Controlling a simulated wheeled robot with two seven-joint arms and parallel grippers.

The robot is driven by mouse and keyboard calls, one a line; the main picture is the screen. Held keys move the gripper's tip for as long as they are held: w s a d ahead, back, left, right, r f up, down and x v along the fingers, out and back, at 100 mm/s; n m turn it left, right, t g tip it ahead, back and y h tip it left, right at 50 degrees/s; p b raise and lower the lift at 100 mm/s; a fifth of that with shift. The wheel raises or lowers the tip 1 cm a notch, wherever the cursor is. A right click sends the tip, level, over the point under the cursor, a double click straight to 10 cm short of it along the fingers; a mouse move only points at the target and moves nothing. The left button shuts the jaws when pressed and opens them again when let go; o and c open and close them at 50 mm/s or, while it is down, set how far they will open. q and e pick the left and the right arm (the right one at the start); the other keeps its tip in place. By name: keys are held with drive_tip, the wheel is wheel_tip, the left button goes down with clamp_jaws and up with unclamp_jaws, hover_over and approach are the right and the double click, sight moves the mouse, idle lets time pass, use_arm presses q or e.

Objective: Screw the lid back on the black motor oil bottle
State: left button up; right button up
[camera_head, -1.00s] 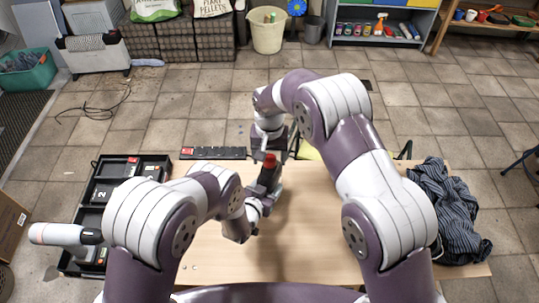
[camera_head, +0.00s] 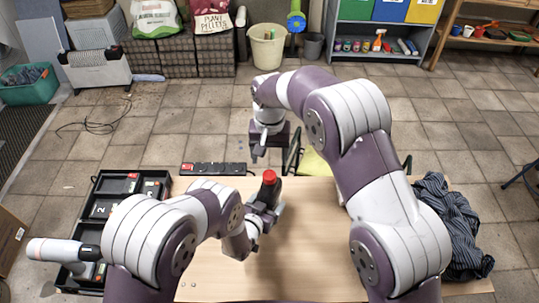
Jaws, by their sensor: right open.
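The black motor oil bottle (camera_head: 266,191) is above the middle of the wooden table, with its red lid (camera_head: 269,177) on top at the neck. How tightly the lid sits cannot be seen. My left gripper (camera_head: 262,212) is around the bottle's body and appears shut on it, though the fingers partly hide the bottle and blend with it. My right gripper (camera_head: 268,150) is open and empty, beyond and above the lid in the picture, apart from it.
A black organizer tray (camera_head: 99,187) with several items is at the table's left. A black power strip (camera_head: 213,169) lies along the far edge. A dark striped cloth (camera_head: 447,225) is at the right. A white and black tool (camera_head: 65,251) lies at the lower left. The table's middle front is clear.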

use_arm(q)
drive_tip(key=shift+o, duration=0.3)
drive_tip(key=shift+s, duration=0.1)
use_arm(e)
drive_tip(key=shift+r+p, duration=0.3)
use_arm(q)
drive_tip(key=v, duration=1.2)
drive_tip(key=shift+s+a, duration=0.15)
drive_tip(key=shift+s, duration=0.1)
drive_tip(key=shift+r, duration=0.1)
